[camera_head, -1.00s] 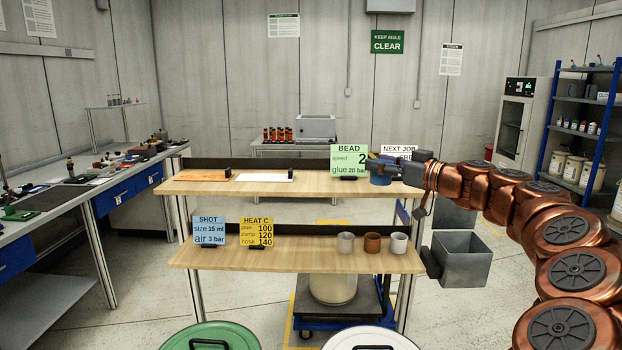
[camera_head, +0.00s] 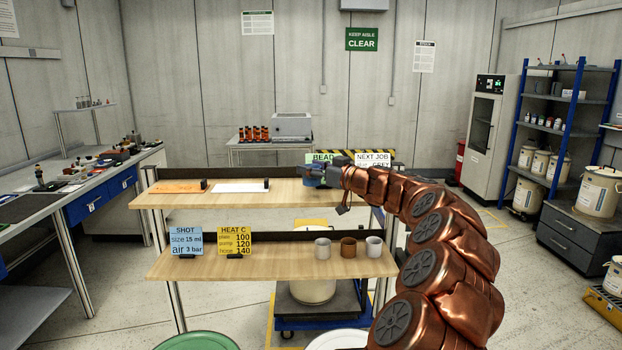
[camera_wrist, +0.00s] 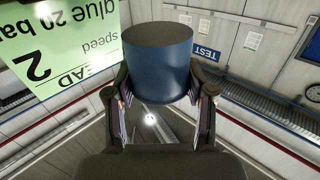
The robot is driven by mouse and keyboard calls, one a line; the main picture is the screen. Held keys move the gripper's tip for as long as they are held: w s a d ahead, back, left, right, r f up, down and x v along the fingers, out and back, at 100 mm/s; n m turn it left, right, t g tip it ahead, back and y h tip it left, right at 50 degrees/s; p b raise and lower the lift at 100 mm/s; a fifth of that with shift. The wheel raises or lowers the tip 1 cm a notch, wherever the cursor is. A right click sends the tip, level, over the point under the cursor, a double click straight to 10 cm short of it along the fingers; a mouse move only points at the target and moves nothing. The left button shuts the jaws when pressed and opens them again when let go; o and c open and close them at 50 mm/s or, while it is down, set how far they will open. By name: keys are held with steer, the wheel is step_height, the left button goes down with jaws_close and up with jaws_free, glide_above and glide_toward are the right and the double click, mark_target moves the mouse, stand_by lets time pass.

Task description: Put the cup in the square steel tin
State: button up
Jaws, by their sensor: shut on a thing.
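My gripper (camera_wrist: 158,92) is shut on a dark blue cylinder (camera_wrist: 157,65), which looks like the cup, with a flat dark end showing. In the head view my gripper (camera_head: 326,172) holds the blue cup (camera_head: 312,178) at the right part of the upper shelf, by the green BEAD sign. I cannot tell whether the cup touches the shelf. No square steel tin is visible now; the right side of the bench is covered by my arm.
The green BEAD sign (camera_wrist: 62,48) is close beside the cup. A NEXT JOB sign (camera_head: 373,160) stands right of it. Grey (camera_head: 322,248), brown (camera_head: 348,247) and pale (camera_head: 374,247) cups stand on the lower shelf (camera_head: 285,265). The upper shelf's middle (camera_head: 285,195) is clear.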

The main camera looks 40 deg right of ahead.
mark_target(319, 181)
steer(key=shift+f+p, duration=0.65)
steer(key=shift+f, duration=1.1)
steer(key=shift+f+b, duration=0.2)
steer(key=shift+b, duration=0.1)
steer(key=o, duration=1.1)
steer(key=shift+o, duration=0.2)
steer(key=shift+r, duration=0.15)
steer(key=shift+r+p, duration=0.15)
steer(key=shift+p, duration=0.25)
steer(key=s+d+b, duration=0.1)
steer(key=s+b, duration=0.3)
steer(key=s, duration=0.7)
steer(key=shift+s+d, duration=0.4)
